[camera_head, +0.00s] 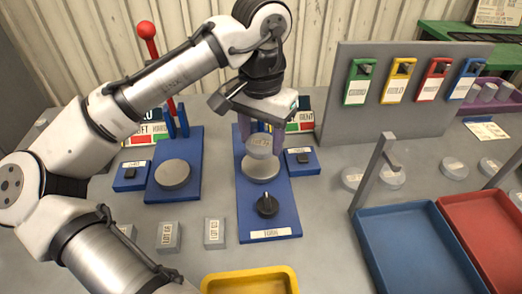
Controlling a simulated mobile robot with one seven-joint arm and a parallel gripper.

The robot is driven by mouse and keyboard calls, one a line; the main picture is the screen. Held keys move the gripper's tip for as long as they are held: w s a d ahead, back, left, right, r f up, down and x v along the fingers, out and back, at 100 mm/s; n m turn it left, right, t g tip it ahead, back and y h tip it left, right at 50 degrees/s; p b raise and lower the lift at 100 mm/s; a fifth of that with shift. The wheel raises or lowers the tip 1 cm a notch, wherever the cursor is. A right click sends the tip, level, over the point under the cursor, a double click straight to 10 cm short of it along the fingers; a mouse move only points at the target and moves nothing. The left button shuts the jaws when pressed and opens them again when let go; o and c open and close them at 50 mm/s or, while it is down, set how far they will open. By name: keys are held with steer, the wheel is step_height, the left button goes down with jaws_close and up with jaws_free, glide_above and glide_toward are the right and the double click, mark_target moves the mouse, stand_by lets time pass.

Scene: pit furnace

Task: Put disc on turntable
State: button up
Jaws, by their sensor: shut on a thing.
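My gripper (261,141) points down and is shut on a small grey disc (259,147) with a label on its top. The disc is held over the round pale platter of the turntable (260,171), which sits on a blue board with a black knob (267,205) and a label at its front. The disc hides the back of the platter. I cannot tell whether the disc touches the platter or hangs just above it.
Left is a blue board with a grey round plate (173,175) and a red-knobbed lever (147,31). Small blue boxes (302,160) flank the boards. Grey blocks (214,232) and a yellow tray (250,277) lie in front. Right are loose discs (391,177), a grey post and blue tray (418,247).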

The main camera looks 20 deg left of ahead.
mark_target(261, 142)
steer(key=shift+f, duration=2)
steer(key=shift+f, duration=0.2)
steer(key=o, duration=1.2)
steer(key=shift+r, duration=0.15)
step_height(261, 142, up, 12)
steer(key=shift+r+p, duration=0.1)
steer(key=shift+p, duration=0.25)
